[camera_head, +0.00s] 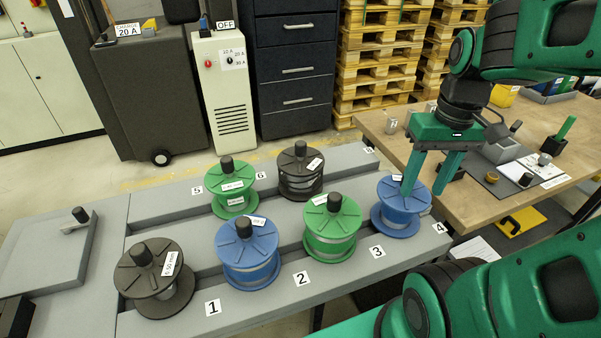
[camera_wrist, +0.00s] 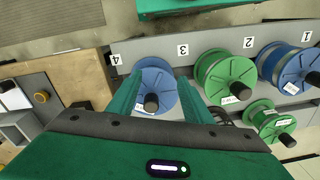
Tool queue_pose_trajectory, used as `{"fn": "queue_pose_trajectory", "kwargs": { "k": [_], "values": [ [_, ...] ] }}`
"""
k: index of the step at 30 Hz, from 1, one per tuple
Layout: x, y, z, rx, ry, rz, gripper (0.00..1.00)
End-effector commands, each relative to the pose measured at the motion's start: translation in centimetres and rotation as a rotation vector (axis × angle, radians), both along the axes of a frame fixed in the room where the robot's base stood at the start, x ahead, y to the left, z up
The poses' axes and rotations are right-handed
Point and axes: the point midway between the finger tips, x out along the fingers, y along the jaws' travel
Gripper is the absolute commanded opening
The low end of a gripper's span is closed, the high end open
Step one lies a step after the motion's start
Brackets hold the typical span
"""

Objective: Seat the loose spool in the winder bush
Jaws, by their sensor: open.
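A blue spool (camera_head: 397,220) stands upright by label 4 at the right end of the front row. My gripper (camera_head: 423,190) points down over it, open. In the wrist view, this spool (camera_wrist: 157,77) and its black knob (camera_wrist: 151,103) show between my fingers (camera_wrist: 162,92). I cannot tell whether the fingers touch it. In the head view a finger hides its knob. The other spools are a green one (camera_head: 332,247), a blue one (camera_head: 250,274) and a dark one (camera_head: 150,287) in front, with green (camera_head: 232,184) and dark (camera_head: 302,165) ones behind. I cannot tell which is loose. No winder bush is clearly identifiable.
A grey plate with a black-knobbed part (camera_head: 79,215) lies at the left. A wooden bench (camera_head: 480,205) with tools and small parts stands at the right. Drawers (camera_head: 292,50) and stacked pallets (camera_head: 375,60) are behind. The neighbouring green spool stands close to my gripper.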

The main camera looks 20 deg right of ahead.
Motion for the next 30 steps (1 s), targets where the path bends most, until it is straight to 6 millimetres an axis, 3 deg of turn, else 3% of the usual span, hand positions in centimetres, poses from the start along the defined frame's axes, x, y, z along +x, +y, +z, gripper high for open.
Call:
{"fn": "queue_pose_trajectory", "kwargs": {
  "k": [1, 9, 15, 18, 23, 30],
  "values": [
    [2.6, 0.5, 0.8, 0.009, -0.007, 0.127, 0.46],
    [16.4, 6.3, 4.3, 0.080, -0.111, 1.007, 0.46],
    [23.1, 10.8, 5.2, 0.127, -0.201, 1.542, 0.46],
    [24.8, 12.2, 5.4, 0.141, -0.236, 1.705, 0.46],
    [25.9, 13.3, 5.1, 0.152, -0.265, 1.825, 0.46],
    [25.9, 14.2, 1.8, 0.154, -0.267, 1.833, 0.46]
  ]
}}
